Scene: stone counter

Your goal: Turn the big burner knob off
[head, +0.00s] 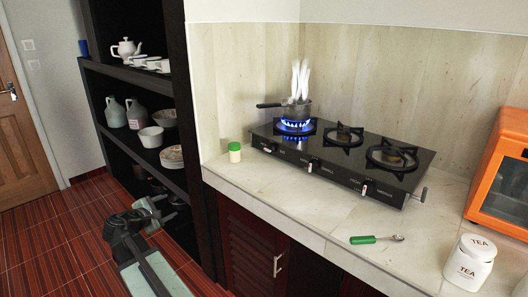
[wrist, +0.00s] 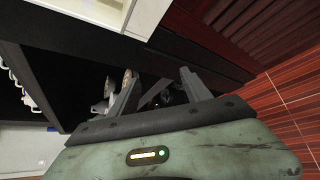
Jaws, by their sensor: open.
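The black stove (head: 350,155) stands on the counter with several small knobs along its front edge. The left knob (head: 268,148) is in front of the lit left burner; its label is too small to read surely. Blue flame (head: 296,126) burns under a pot (head: 297,112) with steam above. The middle knob (head: 313,165) and right knob (head: 367,188) sit farther right; their burners show no flame. My gripper (head: 168,208) is open and empty, low at the left in front of the shelf, well away from the stove. Its fingers (wrist: 160,88) show in the wrist view; no knob does.
A green-lidded jar (head: 234,152) stands left of the stove. A dark shelf (head: 165,75) with crockery stands behind my gripper. The counter front is mostly clear.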

